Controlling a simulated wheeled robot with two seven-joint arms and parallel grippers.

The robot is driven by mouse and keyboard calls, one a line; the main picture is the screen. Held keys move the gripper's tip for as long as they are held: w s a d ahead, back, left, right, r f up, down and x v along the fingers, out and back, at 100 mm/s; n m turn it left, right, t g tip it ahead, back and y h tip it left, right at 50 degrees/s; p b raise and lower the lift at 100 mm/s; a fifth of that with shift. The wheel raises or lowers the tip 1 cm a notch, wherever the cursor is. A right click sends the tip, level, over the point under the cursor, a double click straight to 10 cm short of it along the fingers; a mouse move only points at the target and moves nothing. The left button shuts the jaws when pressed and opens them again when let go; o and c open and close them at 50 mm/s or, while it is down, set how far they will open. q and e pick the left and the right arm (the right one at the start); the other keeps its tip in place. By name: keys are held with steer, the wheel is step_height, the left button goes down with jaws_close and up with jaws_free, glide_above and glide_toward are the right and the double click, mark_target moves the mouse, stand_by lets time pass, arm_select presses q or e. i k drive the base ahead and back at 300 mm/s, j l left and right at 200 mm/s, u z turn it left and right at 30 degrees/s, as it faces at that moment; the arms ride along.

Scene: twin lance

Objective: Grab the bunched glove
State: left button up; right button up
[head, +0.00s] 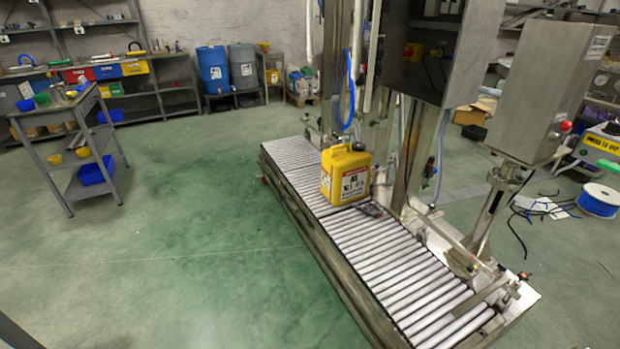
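A small dark, crumpled item that looks like the bunched glove (373,209) lies on the roller conveyor (400,262). It is just right of and in front of the base of a yellow jug (345,175). It is small in the head view, so its folds and fingers cannot be made out. I cannot tell whether it touches the jug. The jug stands upright on the rollers, with a white and red label facing me. Neither of my grippers shows in the head view.
A steel filling machine with a column and grey control box (550,90) stands along the conveyor's right side. A blue hose (350,90) hangs above the jug. A grey cart (75,150) stands at left. Green floor (200,240) left of the conveyor is clear. A cable spool (599,200) sits right.

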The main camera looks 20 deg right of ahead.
mark_target(371, 209)
steer(key=i+z, duration=0.15)
steer(key=i, duration=0.65)
steer(key=i+j+z, duration=0.1)
steer(key=i, duration=0.75)
steer(key=i+z, duration=0.2)
steer(key=z, duration=0.2)
steer(key=i+z, duration=0.2)
steer(key=z, duration=0.2)
steer(key=i+j+z, duration=0.15)
steer(key=z, duration=0.25)
steer(key=i+j+z, duration=0.2)
steer(key=z, duration=0.2)
steer(key=i+z, duration=0.2)
steer(key=z, duration=0.2)
steer(key=i+z, duration=0.2)
steer(key=z, duration=0.2)
steer(key=i+j+z, duration=0.15)
steer(key=z, duration=0.25)
steer(key=i+j+z, duration=0.15)
steer(key=z, duration=0.25)
